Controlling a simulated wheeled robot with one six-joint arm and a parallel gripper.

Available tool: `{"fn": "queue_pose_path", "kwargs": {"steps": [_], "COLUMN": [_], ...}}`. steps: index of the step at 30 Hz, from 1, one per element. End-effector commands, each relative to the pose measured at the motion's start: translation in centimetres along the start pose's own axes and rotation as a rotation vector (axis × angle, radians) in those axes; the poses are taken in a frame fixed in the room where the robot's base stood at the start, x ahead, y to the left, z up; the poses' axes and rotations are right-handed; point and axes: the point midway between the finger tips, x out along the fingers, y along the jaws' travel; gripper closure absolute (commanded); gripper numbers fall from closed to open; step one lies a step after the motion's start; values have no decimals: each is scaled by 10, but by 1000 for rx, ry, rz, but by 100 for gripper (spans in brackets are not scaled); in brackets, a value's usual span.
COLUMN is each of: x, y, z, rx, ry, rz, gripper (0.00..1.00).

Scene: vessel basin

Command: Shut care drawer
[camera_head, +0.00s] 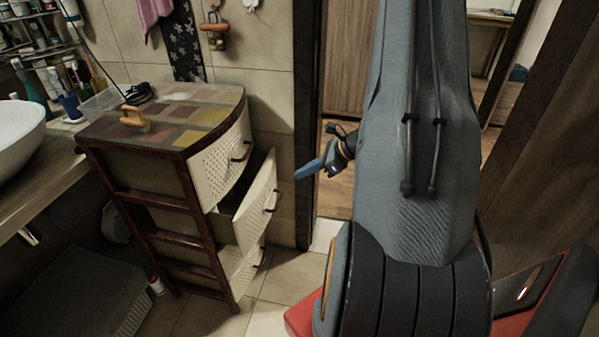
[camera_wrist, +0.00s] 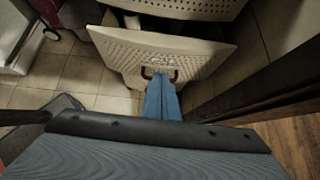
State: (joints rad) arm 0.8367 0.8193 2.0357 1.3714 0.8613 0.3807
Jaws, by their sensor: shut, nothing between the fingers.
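The care drawer (camera_head: 256,203), with a cream perforated front and dark handle, is the middle drawer of a dark-framed cabinet (camera_head: 207,168) and stands pulled out. In the wrist view the open drawer front (camera_wrist: 130,53) lies ahead, its handle (camera_wrist: 174,74) just past my fingertips. My gripper (camera_head: 300,174) is shut and empty, its blue fingers to the right of the drawer front with a gap in the head view. The blue fingers also show in the wrist view (camera_wrist: 161,80), pointing at the handle area; I cannot tell whether they touch it.
The top drawer (camera_head: 222,155) looks closed and the lower drawer (camera_head: 242,270) shows below. A wooden-handled brush (camera_head: 135,118) lies on the cabinet top. A dark door frame (camera_head: 306,120) stands behind my gripper. Tiled floor (camera_head: 265,315) is clear in front.

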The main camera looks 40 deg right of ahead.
Motion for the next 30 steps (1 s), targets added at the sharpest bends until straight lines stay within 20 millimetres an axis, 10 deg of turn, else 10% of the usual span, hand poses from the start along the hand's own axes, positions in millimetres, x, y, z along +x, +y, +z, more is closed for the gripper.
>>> {"fn": "queue_pose_path", "kwargs": {"steps": [12,30], "x": [79,104], "y": [2,0], "z": [4,26], "rx": [-3,0], "ry": [2,2], "rz": [5,1], "gripper": [100,100]}}
